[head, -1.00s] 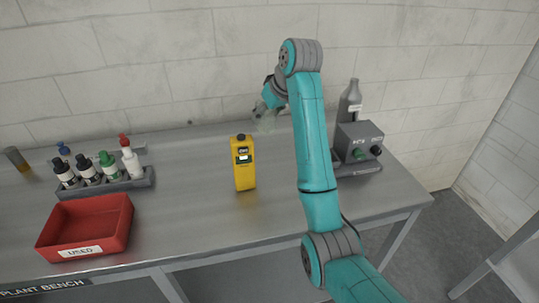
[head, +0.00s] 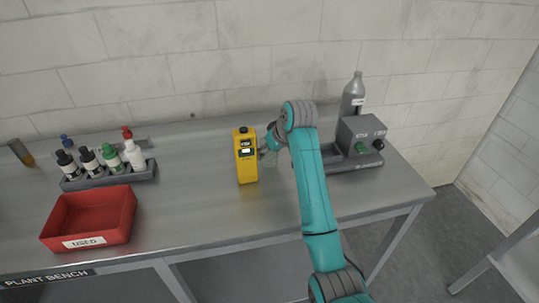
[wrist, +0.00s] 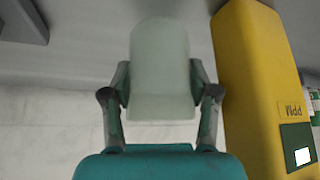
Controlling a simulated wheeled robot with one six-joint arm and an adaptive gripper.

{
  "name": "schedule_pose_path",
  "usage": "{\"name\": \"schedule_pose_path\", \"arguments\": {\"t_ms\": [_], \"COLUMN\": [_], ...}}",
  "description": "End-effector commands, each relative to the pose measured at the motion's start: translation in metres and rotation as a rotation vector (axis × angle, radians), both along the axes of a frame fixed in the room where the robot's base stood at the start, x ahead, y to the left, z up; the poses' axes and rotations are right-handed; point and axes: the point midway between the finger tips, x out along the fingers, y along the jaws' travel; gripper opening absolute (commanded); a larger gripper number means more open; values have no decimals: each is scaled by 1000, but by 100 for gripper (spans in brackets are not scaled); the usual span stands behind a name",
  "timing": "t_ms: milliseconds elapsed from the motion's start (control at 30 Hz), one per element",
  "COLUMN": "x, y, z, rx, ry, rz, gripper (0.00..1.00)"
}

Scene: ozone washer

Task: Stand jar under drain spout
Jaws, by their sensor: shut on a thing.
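The jar (wrist: 160,70) is pale, translucent and greenish. In the wrist view my gripper (wrist: 160,100) is shut on it, with one finger on each side. In the head view the jar (head: 271,159) is faint and partly covered by my gripper (head: 268,148), just right of the yellow meter. I cannot tell whether it touches the bench. The grey washer unit (head: 358,135) stands to the right, behind my arm. I cannot make out its drain spout.
The yellow meter (head: 246,160) stands close to the jar and shows large in the wrist view (wrist: 260,80). A grey bottle (head: 352,98) stands behind the washer. A bottle rack (head: 110,178) and a red tray (head: 90,218) are at left. The bench front centre is clear.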

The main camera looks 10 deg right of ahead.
Motion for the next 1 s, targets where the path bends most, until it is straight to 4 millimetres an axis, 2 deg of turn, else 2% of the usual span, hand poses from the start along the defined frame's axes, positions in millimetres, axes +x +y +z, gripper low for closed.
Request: {"name": "schedule_pose_path", "arguments": {"t_ms": [133,500,533,567,867,1000], "x": [0,0,0,0,0,-3], "y": [0,0,0,0,0,-2], "z": [-18,-21,-21,-21,-20,-12], "rx": [0,0,0,0,0,0], "ry": [1,0,0,0,0,-2], "rz": [0,0,0,0,0,-1], "gripper": [19,19,67,70,70,70]}}
